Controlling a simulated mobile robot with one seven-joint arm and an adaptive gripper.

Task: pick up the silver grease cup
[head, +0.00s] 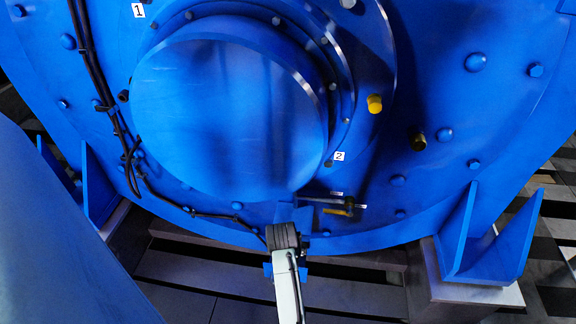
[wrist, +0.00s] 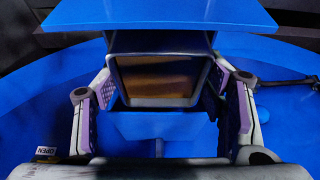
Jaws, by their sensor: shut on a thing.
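A small silver-grey knob (head: 348,3), possibly the silver grease cup, shows at the top edge of the head view, cut off by the frame. My gripper (head: 285,238) is low in the head view, in front of the motor's lower rim and far below that knob. In the wrist view my gripper (wrist: 162,100) has its purple pads closed on the sides of a dark box-like thing (wrist: 155,102) with a pale grey rim and a brownish face. I cannot tell what this thing is. A blue plate (wrist: 160,16) lies just above it.
The blue motor face has a big round cover (head: 225,120), a yellow knob (head: 375,103) and a dark knob (head: 417,140). A thin rod with a yellow part (head: 340,211) is right of my gripper. Black cables (head: 100,90) run down the left. A blue bracket (head: 490,245) stands right.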

